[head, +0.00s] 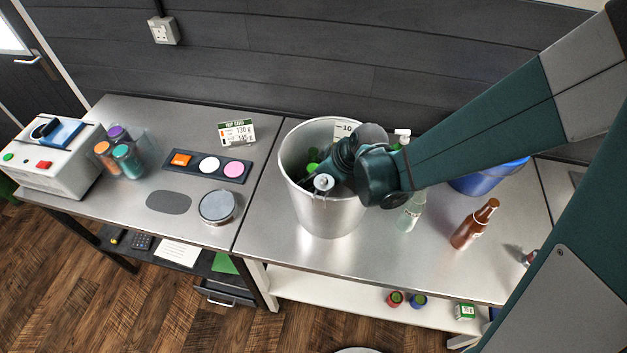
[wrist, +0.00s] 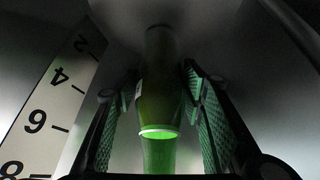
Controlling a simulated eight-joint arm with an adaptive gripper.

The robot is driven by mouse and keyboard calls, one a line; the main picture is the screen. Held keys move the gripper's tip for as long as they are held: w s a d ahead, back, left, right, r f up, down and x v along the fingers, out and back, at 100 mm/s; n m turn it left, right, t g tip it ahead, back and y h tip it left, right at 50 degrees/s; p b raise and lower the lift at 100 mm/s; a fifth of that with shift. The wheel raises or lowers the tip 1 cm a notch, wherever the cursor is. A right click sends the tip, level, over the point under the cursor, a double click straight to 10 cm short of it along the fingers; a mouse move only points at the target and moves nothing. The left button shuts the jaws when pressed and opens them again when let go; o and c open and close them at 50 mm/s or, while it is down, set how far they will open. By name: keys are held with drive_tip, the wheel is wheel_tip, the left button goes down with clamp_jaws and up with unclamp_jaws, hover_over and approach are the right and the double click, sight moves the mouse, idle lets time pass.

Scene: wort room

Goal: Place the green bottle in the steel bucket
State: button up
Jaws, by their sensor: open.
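The steel bucket (head: 331,215) stands on the metal bench in the head view, with a number scale (wrist: 50,105) on its inner wall in the wrist view. My gripper (head: 335,178) reaches down into the bucket. The green bottle (wrist: 160,95) is inside the bucket, between my two open fingers (wrist: 148,85), with a gap visible on each side. A pale ring crosses the bottle, and the part below it is bright green. In the head view only bits of green (head: 312,167) show past my gripper. The bottle's lower end and its contact with the floor are hard to make out.
A clear spray bottle (head: 411,213), a brown bottle (head: 474,224) and a blue tub (head: 488,178) stand right of the bucket. A round silver dish (head: 217,206), a tray with coloured discs (head: 207,166) and several jars (head: 126,158) are to the left. The bench front is mostly clear.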

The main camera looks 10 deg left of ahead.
sight(318, 162)
drive_tip(key=shift+r, duration=0.25)
drive_tip(key=shift+s+d+r+p, duration=0.15)
drive_tip(key=shift+d+r, duration=0.1)
drive_tip(key=shift+r, duration=1.3)
drive_tip(key=shift+s+d+r+p, duration=0.1)
drive_tip(key=shift+d+r+p, duration=0.1)
drive_tip(key=shift+r, duration=1.35)
drive_tip(key=shift+s+d+r+p, duration=0.15)
drive_tip(key=shift+d+r, duration=0.1)
drive_tip(key=shift+r, duration=1.3)
drive_tip(key=shift+w, duration=0.1)
